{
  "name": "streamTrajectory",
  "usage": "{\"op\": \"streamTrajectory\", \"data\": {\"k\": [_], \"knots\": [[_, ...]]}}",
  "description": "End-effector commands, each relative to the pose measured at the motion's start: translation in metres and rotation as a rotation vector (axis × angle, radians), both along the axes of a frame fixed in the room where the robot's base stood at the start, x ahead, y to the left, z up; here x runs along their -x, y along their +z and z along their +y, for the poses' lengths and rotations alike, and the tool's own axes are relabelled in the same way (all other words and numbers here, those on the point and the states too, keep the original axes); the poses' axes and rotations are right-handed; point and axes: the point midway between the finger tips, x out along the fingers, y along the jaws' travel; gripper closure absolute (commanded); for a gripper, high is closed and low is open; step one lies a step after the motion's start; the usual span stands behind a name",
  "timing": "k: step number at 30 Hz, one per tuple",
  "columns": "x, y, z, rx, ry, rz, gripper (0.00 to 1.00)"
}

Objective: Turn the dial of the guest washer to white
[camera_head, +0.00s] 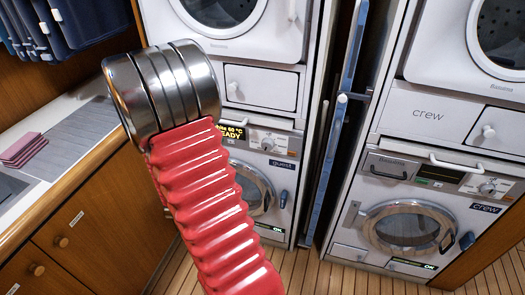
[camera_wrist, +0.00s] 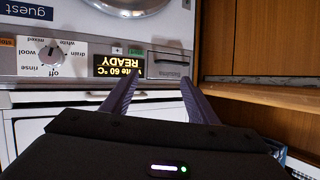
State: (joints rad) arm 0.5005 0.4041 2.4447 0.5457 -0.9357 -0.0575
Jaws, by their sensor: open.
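The guest washer (camera_head: 283,222) stands behind my red arm in the head view, with a "guest" label and a round door partly hidden. Its dial (camera_head: 267,143) is on the upper front panel. The wrist view shows the panel upside down, with the dial (camera_wrist: 50,52) at left among labels including white, mixed, wool, rinse, off and drain. The lit display (camera_wrist: 118,66) reads "…ite 60 °C READY". My gripper (camera_wrist: 159,80) is open and empty, beside the dial and apart from it; the head view does not show it.
A crew washer (camera_head: 349,248) with its own dial stands at right, past a narrow gap holding a blue-edged upright panel (camera_head: 340,110). Dryers (camera_head: 270,40) sit above. A wooden counter (camera_head: 75,165) with folded pink cloths (camera_head: 22,149) is at left. The plank floor (camera_head: 335,280) is clear in front.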

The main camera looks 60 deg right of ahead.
Motion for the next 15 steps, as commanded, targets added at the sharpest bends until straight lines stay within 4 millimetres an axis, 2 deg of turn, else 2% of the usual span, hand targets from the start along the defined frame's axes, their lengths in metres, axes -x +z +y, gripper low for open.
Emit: {"op": "streamTrajectory", "data": {"k": [1, 6, 15], "knots": [[0.012, -0.010, -0.013, 0.024, -0.041, 0.007, 0.46], [0.052, -0.030, -0.047, 0.128, -0.165, 0.022, 0.46], [0.132, -0.055, -0.084, 0.336, -0.353, 0.090, 0.46]]}}
